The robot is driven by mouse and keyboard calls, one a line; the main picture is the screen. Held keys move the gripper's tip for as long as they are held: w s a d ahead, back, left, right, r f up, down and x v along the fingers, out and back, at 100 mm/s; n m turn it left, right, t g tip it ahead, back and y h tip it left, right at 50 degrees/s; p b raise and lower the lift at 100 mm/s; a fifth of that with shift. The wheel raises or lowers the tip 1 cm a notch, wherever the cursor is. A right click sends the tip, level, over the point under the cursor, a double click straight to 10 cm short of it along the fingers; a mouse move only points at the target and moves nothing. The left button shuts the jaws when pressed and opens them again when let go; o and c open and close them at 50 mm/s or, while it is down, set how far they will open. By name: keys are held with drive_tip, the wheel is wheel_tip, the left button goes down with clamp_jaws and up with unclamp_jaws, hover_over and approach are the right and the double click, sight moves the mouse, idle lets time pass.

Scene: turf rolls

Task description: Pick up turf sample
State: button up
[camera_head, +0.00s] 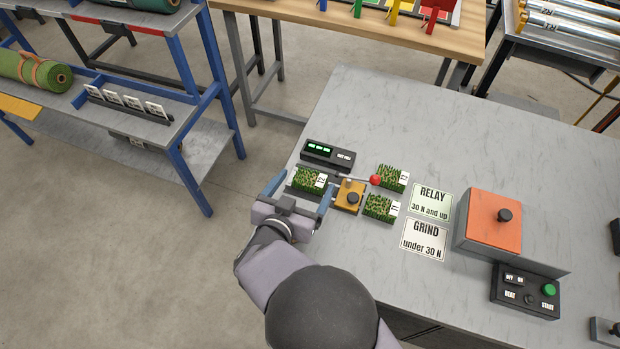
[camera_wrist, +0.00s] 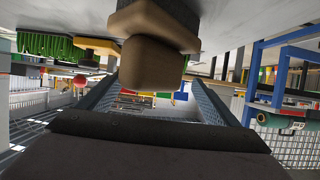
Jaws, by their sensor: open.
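A green turf sample (camera_head: 309,179) with a white tag lies at the left of the grey bench. Two more, an upper turf sample (camera_head: 390,177) and a lower turf sample (camera_head: 379,207), lie to its right. My gripper (camera_head: 303,192) is open, its fingers spread on either side of the left sample's near edge. I cannot tell whether they touch it. In the wrist view, which looks upside down, a brown block (camera_wrist: 150,60) shows between the fingers. Green turf (camera_wrist: 50,46) shows behind at left.
A yellow fixture (camera_head: 346,199) with a dark knob and red-balled lever stands close right of the gripper. A black display box (camera_head: 328,153) is behind.

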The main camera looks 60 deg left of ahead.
sight(312, 173)
drive_tip(key=shift+p+x, duration=0.85)
drive_tip(key=shift+x, duration=1.7)
drive_tip(key=c, duration=1.2)
